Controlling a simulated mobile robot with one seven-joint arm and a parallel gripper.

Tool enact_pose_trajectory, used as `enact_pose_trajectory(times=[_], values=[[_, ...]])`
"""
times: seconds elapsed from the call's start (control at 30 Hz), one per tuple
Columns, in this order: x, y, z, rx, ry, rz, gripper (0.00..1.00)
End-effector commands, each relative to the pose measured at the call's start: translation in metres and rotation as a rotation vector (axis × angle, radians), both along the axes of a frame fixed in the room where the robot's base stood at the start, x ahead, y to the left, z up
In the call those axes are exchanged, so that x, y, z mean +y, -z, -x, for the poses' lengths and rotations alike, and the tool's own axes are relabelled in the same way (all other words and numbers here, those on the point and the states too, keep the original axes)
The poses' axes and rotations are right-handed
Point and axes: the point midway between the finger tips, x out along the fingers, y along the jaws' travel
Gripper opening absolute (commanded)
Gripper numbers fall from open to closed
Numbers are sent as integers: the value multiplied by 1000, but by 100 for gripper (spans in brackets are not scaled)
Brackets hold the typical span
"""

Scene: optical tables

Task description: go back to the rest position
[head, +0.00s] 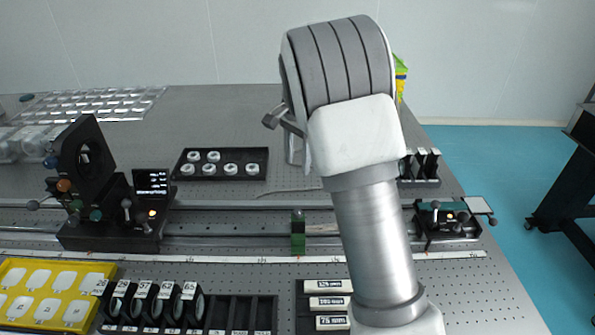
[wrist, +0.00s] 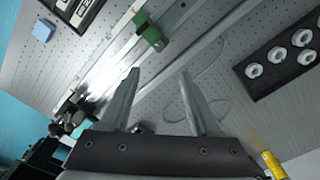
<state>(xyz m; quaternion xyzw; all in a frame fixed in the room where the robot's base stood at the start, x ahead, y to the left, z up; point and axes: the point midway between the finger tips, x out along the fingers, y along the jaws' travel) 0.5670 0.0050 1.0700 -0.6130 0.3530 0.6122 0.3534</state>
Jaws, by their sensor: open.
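My gripper (wrist: 158,80) shows in the wrist view with its two fingers spread apart and nothing between them. It hangs above the perforated optical table (wrist: 215,80), clear of the rail (wrist: 178,48) and the green rail block (wrist: 150,35). In the head view my arm stands upright across the centre right and hides part of the table behind it.
A black tray of white rings (head: 220,164) lies at the back. A black mount (head: 85,165) stands on the left of the rail (head: 250,228). A yellow tray (head: 15,270) and a lens rack (head: 262,310) lie in front.

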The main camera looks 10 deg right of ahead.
Motion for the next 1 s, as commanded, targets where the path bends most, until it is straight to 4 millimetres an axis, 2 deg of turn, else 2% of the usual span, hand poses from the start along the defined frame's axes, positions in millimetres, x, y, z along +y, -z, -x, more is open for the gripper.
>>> enact_pose_trajectory(times=[0.43,0.57,0.77,1.0], values=[[0,-6,1,-2,-2,-1,63],[-2,-19,10,-19,-30,-12,63],[-6,-56,44,-78,-137,-39,63],[-8,-93,95,-160,-295,-49,63]])
